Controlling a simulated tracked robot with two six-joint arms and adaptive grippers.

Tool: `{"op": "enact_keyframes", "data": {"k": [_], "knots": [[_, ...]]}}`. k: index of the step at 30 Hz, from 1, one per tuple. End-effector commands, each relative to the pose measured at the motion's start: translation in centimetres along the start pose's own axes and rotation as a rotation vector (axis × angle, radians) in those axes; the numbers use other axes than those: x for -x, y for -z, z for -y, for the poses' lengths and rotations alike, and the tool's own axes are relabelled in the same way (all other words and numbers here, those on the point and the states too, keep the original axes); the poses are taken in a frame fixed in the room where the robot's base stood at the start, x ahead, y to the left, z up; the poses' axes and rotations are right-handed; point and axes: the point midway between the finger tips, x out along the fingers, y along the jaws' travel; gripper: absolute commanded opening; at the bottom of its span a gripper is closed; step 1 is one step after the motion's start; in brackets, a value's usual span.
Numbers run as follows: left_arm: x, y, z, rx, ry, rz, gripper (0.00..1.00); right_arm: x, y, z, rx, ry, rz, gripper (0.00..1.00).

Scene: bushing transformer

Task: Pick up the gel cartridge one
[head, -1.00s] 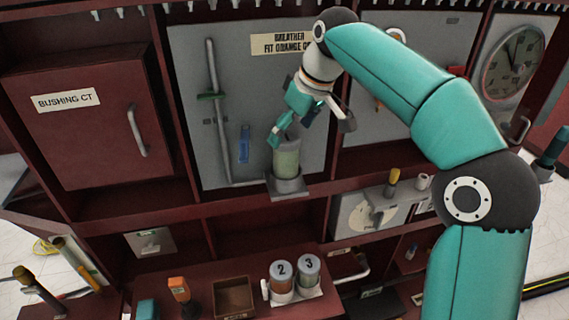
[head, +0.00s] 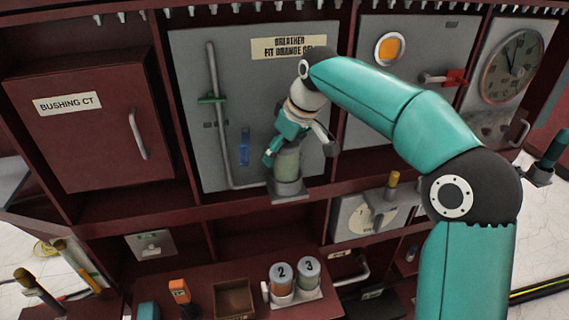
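A cartridge with pale green contents (head: 286,163) stands upright in a grey holder (head: 288,190) on the breather panel; no number is readable on it. My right gripper (head: 284,142) reaches down from above at its top. One teal finger lies along the cartridge's upper left side; the other is mostly hidden, so its grip is unclear. Two more cartridges stand in a light rack lower down: number 2 (head: 282,283) with orange contents, and number 3 (head: 308,272) with greenish contents. My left gripper is not in view.
A label (head: 288,47) above reads "BREATHER FIT ORANGE", its end hidden by my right arm. A grey pipe with a green lever (head: 211,98) runs left of the holder. An open brown box (head: 233,297) stands left of the rack. A red-handled valve (head: 453,77) is at right.

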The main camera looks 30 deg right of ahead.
Motion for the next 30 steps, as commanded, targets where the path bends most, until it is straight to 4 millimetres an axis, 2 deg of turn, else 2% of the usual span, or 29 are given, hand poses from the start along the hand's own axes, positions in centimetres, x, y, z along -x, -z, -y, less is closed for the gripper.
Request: {"op": "enact_keyframes", "data": {"k": [1,9,22,30], "knots": [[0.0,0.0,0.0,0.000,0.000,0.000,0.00,0.0,0.0,0.0,0.000,0.000,0.000,0.61],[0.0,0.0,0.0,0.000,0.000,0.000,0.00,0.0,0.0,0.0,0.000,0.000,0.000,0.16],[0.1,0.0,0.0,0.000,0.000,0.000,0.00,0.6,0.3,0.0,0.001,-0.001,-0.003,0.16],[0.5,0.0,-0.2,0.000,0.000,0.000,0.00,3.2,1.5,0.0,0.002,-0.001,-0.004,0.16]]}}
